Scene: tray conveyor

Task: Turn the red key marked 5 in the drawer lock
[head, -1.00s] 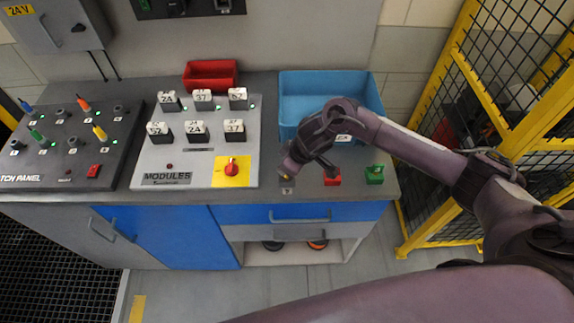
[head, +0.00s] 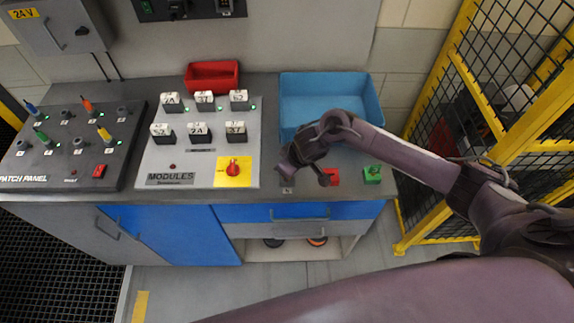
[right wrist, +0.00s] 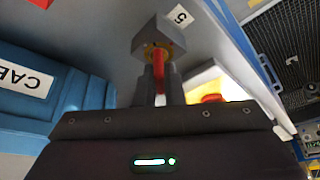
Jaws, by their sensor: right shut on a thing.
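In the right wrist view the red key (right wrist: 158,65) stands in the yellow ringed face of a grey lock block (right wrist: 149,33). A white label (right wrist: 180,16) with a 5 is beside the lock. My right gripper (right wrist: 159,84) is shut on the key, one dark finger on each side of it. In the head view my right gripper (head: 289,166) is at the worktop's front edge, above a small label (head: 288,190). There the gripper hides the key and most of the lock. My left gripper is not in view.
A red block (head: 332,176) and a green block (head: 373,174) stand right of the gripper. A blue bin (head: 287,108) is behind it. The modules panel (head: 207,174) with a red knob (head: 233,169) is to the left. The blue drawer front (head: 340,211) is below.

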